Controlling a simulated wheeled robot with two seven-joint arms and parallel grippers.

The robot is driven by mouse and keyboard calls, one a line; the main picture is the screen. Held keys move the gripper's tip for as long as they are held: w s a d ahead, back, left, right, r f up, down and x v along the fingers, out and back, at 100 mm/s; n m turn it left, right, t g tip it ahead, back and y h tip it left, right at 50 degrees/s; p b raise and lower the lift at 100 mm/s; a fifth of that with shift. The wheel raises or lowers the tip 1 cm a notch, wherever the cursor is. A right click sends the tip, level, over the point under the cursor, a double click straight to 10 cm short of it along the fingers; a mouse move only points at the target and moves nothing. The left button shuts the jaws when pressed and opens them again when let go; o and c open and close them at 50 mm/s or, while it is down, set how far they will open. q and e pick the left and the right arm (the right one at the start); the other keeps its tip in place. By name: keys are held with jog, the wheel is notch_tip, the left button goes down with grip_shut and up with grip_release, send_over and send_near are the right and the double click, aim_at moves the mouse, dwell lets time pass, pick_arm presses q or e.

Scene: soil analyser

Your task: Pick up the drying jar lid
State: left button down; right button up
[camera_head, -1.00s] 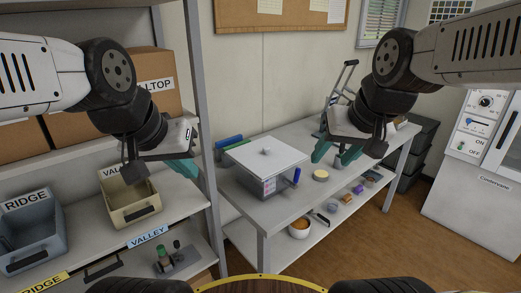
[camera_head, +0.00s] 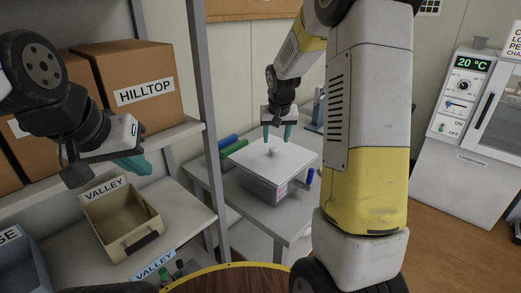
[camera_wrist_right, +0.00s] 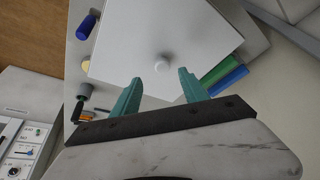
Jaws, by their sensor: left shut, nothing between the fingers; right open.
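The drying jar lid (camera_head: 292,160) is a flat white square plate with a small round knob (camera_head: 273,152) in its middle. It lies on a grey box-shaped jar (camera_head: 262,189) on the bench. My right gripper (camera_head: 277,139) is open just above the lid, fingers pointing down. In the right wrist view the knob (camera_wrist_right: 162,67) shows between and just beyond the fingertips (camera_wrist_right: 160,76), over the white lid (camera_wrist_right: 135,35); I cannot tell the exact gap. My left gripper (camera_head: 138,166) is shut and empty, in front of the shelf at the left.
A beige VALLEY bin (camera_head: 125,217) and a HILLTOP box (camera_head: 130,92) stand on the shelves at left. My right arm hides much of the bench's right side.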

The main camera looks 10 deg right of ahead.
aim_at(273, 148)
jog(key=x, duration=0.6)
jog(key=shift+a, duration=0.3)
jog(key=shift+s, duration=0.1)
grip_shut()
dwell(0.9)
